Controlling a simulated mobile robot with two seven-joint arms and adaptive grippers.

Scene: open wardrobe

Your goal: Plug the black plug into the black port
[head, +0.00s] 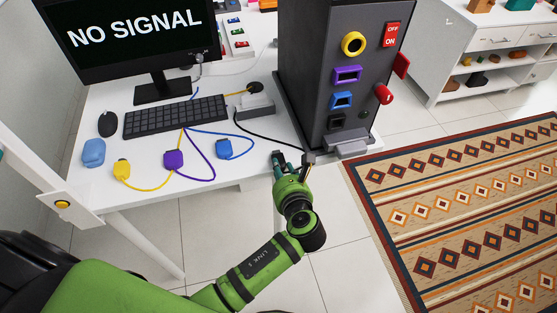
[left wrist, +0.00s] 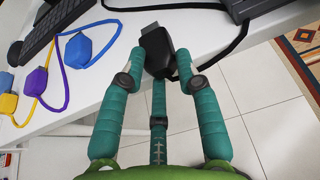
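The black plug (left wrist: 157,42) is between the fingertips of my left gripper (left wrist: 160,66) in the left wrist view, with its prongs end pointing away from my palm. The fingers bend in against its sides. In the head view my left gripper (head: 292,162) is at the table's front edge, just left of the tower's foot, and largely hides the plug. The plug's black cable (head: 268,137) runs back across the table. The black port (head: 337,121) is the lowest socket on the front of the dark tower (head: 318,60), below the blue port. My right gripper is not in view.
Blue (head: 235,148), purple (head: 174,159) and yellow (head: 122,170) plugs lie on the white table (head: 150,195) with their cables. A keyboard (head: 175,116), mouse and "NO SIGNAL" monitor (head: 130,35) stand behind. A grey ledge (head: 348,147) juts out below the black port.

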